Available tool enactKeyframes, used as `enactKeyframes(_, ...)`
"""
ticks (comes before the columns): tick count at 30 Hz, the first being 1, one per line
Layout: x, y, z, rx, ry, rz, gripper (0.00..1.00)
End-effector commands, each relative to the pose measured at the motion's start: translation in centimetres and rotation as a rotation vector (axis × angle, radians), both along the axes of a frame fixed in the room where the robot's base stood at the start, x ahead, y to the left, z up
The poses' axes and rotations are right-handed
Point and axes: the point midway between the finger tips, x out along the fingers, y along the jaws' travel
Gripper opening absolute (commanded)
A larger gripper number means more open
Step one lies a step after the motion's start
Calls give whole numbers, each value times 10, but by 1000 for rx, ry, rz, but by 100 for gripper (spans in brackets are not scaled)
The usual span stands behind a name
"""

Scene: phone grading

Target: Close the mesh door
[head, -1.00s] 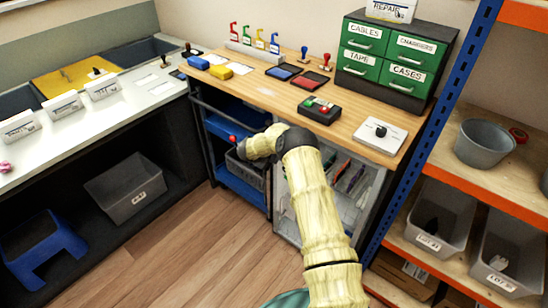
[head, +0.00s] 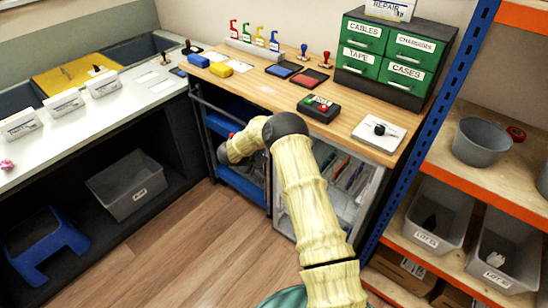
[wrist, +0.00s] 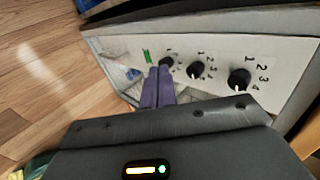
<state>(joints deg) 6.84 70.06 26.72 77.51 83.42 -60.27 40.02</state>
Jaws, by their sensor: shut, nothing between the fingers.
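A pale grey cabinet (head: 374,208) stands under the wooden bench, with coloured upright items showing inside. I take its pale, see-through front to be the mesh door; my arm covers part of it, and I cannot tell how far open it is. In the wrist view a white panel with black numbered knobs (wrist: 239,79) runs along the cabinet's edge, with a pale, partly see-through area at its left end. My gripper (wrist: 161,72) has its purple fingers together and empty, over or close to this panel; contact is unclear. In the head view the fingers are hidden behind my arm.
Blue shelves (head: 243,185) in a dark frame stand left of the cabinet. An orange-and-blue rack (head: 470,178) with grey bins stands close on the right. The wooden floor (head: 160,245) in front is clear. Stamps, pads and green drawers (head: 390,55) stand on the bench.

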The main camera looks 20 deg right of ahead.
Motion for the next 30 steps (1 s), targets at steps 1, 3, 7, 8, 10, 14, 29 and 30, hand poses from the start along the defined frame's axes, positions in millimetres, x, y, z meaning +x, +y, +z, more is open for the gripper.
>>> enactKeyframes(1,-4,5,8,-1,-1,0,0)
enactKeyframes(3,-10,9,17,-2,0,-6,0)
enactKeyframes(7,-18,15,29,0,0,-15,0)
enactKeyframes(8,-19,16,30,0,0,-16,0)
enactKeyframes(10,-21,18,33,0,2,-18,0)
enactKeyframes(14,-23,19,34,0,2,-18,0)
enactKeyframes(29,-18,24,48,-10,-7,37,0)
enactKeyframes(30,-15,26,57,-18,-10,78,0)
